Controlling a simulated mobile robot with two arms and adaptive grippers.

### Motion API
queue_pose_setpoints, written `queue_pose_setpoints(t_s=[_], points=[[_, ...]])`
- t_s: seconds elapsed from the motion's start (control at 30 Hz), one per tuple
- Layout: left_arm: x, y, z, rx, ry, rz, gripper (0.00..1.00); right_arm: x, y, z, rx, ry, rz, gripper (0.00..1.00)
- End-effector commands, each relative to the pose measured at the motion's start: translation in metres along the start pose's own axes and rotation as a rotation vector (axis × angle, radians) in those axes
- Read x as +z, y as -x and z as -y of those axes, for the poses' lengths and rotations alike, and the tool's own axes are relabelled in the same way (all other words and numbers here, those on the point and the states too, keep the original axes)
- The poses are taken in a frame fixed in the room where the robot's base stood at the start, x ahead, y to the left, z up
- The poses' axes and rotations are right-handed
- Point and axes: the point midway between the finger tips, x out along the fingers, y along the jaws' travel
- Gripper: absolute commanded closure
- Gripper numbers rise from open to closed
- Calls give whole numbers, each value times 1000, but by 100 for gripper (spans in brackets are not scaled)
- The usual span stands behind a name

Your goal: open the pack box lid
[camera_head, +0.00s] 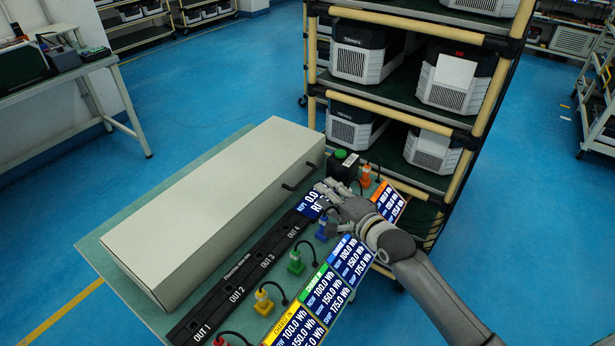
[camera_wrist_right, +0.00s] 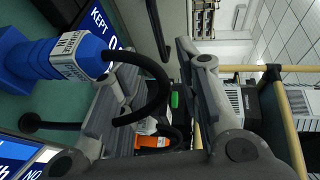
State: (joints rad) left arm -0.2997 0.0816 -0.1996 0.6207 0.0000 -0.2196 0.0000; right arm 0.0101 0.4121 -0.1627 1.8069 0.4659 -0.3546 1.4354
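The pack box (camera_head: 215,205) is a long pale beige box lying along the green-topped table. Its lid looks shut, and a black bar handle (camera_head: 301,177) sticks out on its long right side near the far end. My right gripper (camera_head: 326,192) is beside that handle, a little to its right and apart from it, over the row of plugs. In the right wrist view, the right gripper's fingers (camera_wrist_right: 155,88) stand apart with nothing clearly held between them. My left gripper is not in view.
A black strip (camera_head: 250,272) marked OUT runs beside the box. Blue (camera_head: 322,228), green (camera_head: 296,262), yellow (camera_head: 263,303) and orange (camera_head: 366,176) plugs with black cables stand near display panels (camera_head: 352,258). A rack (camera_head: 425,125) stands behind the table.

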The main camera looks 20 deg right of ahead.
Motion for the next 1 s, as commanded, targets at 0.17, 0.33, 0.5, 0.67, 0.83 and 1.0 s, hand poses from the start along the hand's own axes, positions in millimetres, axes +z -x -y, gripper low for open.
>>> queue_pose_setpoints(t_s=[0.17, 0.33, 0.5, 0.67, 0.83, 1.0], points=[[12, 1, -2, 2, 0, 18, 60, 0, -30, 2, -3, -1, 0, 68], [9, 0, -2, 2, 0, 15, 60, 0, -56, 2, -2, 0, 0, 68], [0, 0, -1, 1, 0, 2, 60, 0, -76, 1, -1, 0, 0, 68], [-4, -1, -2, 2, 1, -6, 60, 0, -87, 1, -2, -1, 0, 68], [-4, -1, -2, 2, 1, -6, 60, 0, -91, 1, -1, 0, 0, 68], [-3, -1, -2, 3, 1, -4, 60, 0, -91, 1, -1, 0, 0, 68]])
